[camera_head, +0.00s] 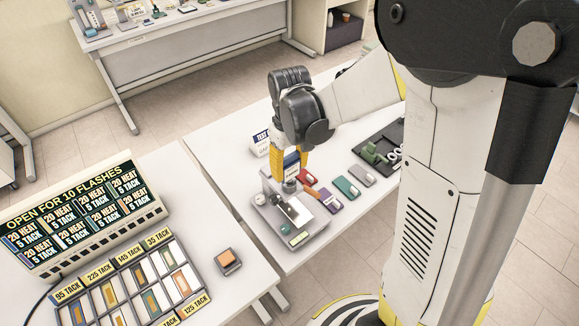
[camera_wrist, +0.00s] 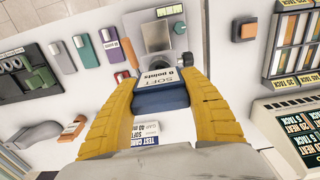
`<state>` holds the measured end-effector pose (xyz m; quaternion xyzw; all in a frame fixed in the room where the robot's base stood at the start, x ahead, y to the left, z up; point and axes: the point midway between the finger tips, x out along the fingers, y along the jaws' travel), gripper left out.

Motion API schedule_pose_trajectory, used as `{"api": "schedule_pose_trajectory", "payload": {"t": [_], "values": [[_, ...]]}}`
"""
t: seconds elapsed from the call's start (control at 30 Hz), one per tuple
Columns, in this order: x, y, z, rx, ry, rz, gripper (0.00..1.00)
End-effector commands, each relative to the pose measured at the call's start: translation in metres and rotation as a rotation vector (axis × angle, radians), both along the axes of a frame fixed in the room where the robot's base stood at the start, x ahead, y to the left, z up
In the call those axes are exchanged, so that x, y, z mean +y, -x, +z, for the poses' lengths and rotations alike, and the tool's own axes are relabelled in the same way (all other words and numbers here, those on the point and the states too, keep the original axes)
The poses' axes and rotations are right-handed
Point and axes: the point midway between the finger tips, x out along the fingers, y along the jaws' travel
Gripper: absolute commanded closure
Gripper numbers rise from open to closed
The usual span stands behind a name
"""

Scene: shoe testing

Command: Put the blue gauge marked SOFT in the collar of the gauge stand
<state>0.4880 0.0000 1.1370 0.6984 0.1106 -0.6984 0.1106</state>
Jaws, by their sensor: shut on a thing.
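My gripper (camera_wrist: 160,105) is shut on the blue gauge (camera_wrist: 160,98), whose white label reading SOFT and 0 points shows in the wrist view. In the head view my gripper (camera_head: 290,155) points down, and the blue gauge (camera_head: 292,161) shows between its yellow fingers. The gauge stand (camera_head: 299,218) is right below, a grey device on the white table. It also shows at the top of the wrist view (camera_wrist: 150,19). The gauge is over the rear part of the stand. The collar is mostly hidden, and I cannot tell whether the gauge's lower end touches or enters it.
Red, purple, green (camera_head: 346,187) and grey (camera_head: 362,175) blocks lie right of the stand. A black tray (camera_wrist: 15,95) with green parts is beyond them. A test card (camera_head: 261,143) stands behind. A separate table at left holds a lit sign (camera_head: 80,215) and a sample rack (camera_head: 205,297).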

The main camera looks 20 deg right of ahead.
Motion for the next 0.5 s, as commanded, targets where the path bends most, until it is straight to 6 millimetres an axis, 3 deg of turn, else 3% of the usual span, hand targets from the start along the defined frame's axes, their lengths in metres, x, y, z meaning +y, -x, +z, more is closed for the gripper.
{"api": "schedule_pose_trajectory", "payload": {"t": [0.5], "values": [[0.000,0.000,-0.014,0.000,0.000,0.000,0.81]]}}
